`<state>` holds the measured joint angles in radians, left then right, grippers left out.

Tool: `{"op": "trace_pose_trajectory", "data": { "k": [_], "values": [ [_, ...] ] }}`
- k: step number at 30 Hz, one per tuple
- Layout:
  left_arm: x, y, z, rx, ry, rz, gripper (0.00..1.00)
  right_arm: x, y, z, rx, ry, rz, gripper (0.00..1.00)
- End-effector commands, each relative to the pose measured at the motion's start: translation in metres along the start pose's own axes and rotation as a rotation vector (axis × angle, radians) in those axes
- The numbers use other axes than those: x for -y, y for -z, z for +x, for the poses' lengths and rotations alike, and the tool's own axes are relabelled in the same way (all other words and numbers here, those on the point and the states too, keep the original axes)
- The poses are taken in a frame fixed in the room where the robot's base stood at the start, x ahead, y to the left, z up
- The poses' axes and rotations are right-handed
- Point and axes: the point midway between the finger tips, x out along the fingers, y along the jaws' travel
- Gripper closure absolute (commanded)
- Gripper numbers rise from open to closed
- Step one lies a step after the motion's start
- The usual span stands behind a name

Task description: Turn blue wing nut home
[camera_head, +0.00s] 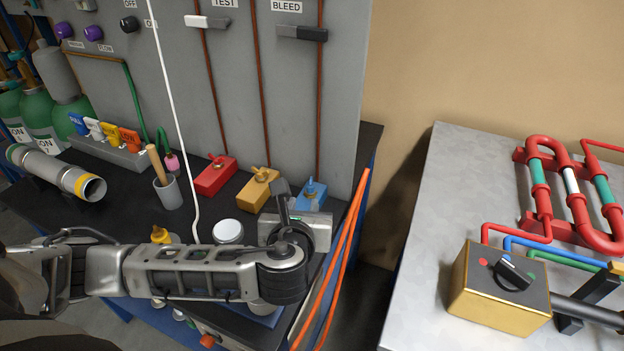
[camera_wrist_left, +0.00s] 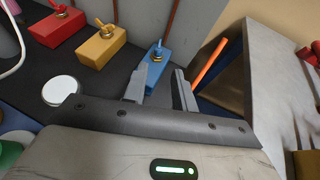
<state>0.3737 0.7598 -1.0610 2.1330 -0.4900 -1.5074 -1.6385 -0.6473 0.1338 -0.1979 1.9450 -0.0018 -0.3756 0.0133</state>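The blue wing nut (camera_wrist_left: 158,48) stands on top of a small blue block (camera_wrist_left: 155,72) in the left wrist view. In the head view the blue block (camera_head: 315,190) is at the back right of the black bench, partly hidden by my gripper. My left gripper (camera_head: 298,206) is just in front of the block. In the left wrist view its two fingers (camera_wrist_left: 160,90) are spread apart with nothing between them, pointing toward the block. The nut appears beyond the fingertips, not gripped. My right gripper is in neither view.
A yellow block (camera_head: 256,193) and a red block (camera_head: 215,178) with similar nuts stand left of the blue one. A white round lid (camera_head: 228,231) is near my left arm. Orange tubes (camera_head: 345,250) run past the bench's right edge. A grey panel (camera_head: 275,90) rises behind.

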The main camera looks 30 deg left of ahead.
Motion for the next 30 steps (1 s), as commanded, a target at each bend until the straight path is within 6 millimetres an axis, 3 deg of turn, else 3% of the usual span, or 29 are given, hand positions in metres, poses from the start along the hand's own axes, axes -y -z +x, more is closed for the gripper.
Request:
{"op": "trace_pose_trajectory", "data": {
  "k": [9, 15, 21, 30],
  "values": [
    [-0.001, -0.001, 0.072, 0.001, -0.004, -0.002, 0.73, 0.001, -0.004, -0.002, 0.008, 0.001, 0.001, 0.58],
    [0.0, -0.001, 0.106, 0.001, -0.001, -0.001, 0.73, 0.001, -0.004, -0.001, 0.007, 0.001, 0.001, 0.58],
    [0.0, 0.0, 0.124, 0.0, -0.001, -0.001, 0.73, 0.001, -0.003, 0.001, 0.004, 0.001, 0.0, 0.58],
    [0.0, 0.0, 0.127, -0.001, 0.001, -0.001, 0.73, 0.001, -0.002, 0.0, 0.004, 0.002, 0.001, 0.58]
  ]
}}
